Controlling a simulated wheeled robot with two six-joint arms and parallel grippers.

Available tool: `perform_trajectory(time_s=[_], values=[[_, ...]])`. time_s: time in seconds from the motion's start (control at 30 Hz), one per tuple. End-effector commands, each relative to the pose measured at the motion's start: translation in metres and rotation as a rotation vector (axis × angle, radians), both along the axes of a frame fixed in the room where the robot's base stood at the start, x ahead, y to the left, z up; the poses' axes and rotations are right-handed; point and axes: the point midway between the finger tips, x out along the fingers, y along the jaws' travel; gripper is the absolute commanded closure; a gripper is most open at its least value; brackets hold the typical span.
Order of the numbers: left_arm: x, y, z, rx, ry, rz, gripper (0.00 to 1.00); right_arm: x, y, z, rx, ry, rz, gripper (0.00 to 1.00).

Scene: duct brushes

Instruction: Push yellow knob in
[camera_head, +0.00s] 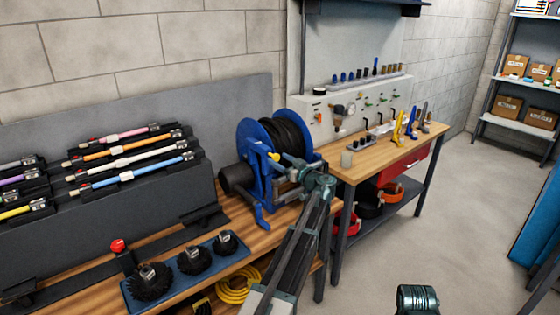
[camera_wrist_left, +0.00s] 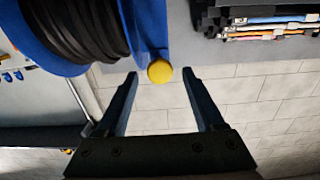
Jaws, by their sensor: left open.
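The yellow knob (camera_head: 273,156) sticks out from the blue frame of the hose reel (camera_head: 246,140) in the head view. In the left wrist view the round yellow knob (camera_wrist_left: 160,71) faces the camera, in line with the gap between my fingertips. My left gripper (camera_head: 288,164) is beside the reel, close to the knob. Its two fingers stand apart with nothing held between them. Whether a finger touches the knob cannot be told.
Black round brushes (camera_head: 194,260) sit on a blue tray at the front of the wooden bench. A sloped rack holds several coloured rods (camera_head: 130,147) at left. A second workbench (camera_head: 368,160) with tools stands right of the reel. The floor at right is mostly clear.

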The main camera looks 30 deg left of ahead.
Motion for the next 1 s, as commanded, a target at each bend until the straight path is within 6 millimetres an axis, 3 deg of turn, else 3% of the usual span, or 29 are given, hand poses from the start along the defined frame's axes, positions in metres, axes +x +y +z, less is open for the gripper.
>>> perform_trajectory(time_s=[0.37, 0.77, 1.0], values=[[0.0019, 0.0043, 0.0, 0.0, 0.0, -0.001, 0.3, 0.0, 0.0, 0.0, 0.0, 0.0, 0.0, 0.25], [0.0018, 0.0042, 0.0, 0.0, 0.0, -0.001, 1.0, 0.0, 0.0, 0.0, 0.0, 0.0, 0.0, 0.25], [0.0018, 0.0041, 0.0, 0.0, 0.0, -0.001, 1.0, 0.0, 0.0, 0.0, 0.0, 0.0, 0.0, 0.25]])
